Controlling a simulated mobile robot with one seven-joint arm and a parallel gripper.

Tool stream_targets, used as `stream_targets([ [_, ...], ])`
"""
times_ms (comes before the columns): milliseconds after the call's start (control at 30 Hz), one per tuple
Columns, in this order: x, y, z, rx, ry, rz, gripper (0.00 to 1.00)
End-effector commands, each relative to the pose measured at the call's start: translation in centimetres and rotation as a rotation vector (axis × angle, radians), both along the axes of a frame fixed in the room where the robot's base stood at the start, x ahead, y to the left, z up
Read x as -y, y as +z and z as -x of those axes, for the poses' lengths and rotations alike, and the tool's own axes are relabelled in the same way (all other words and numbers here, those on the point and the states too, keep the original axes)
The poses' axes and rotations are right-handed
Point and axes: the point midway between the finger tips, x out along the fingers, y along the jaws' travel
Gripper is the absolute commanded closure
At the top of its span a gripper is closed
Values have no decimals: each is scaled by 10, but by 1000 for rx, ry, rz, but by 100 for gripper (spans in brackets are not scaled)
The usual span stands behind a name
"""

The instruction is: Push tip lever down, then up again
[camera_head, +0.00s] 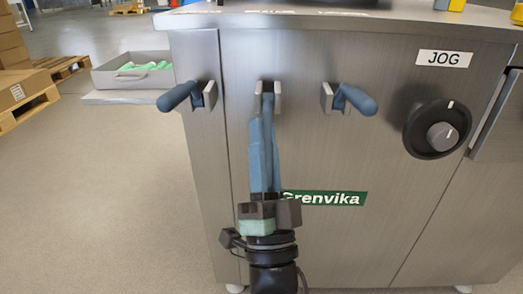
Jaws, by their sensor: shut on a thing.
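Three levers with dark blue grips sit in a row on the steel front of the machine (300,150). The left lever (180,97) points out to the left and the right lever (356,100) points out to the right. The middle lever's bracket (277,95) shows, but most of its grip is hidden behind my fingers. My gripper (267,115) reaches up from below with long blue fingers and is shut on the middle lever. The labels above the levers are cut off by the viewing angle, so I cannot read which one is the tip lever.
A black JOG knob (437,129) is on the right of the panel. A grey tray (132,71) with green pieces stands at the left, beside the machine. Pallets and boxes (28,92) are further left. The floor at lower left is clear.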

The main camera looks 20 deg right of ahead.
Motion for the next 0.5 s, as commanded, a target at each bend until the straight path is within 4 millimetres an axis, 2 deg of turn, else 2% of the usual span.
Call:
stream_targets([
  [33, -1, -7, 0, 9, 1, 4, 100],
  [500, 1, -7, 0, 42, -2, 16, 100],
])
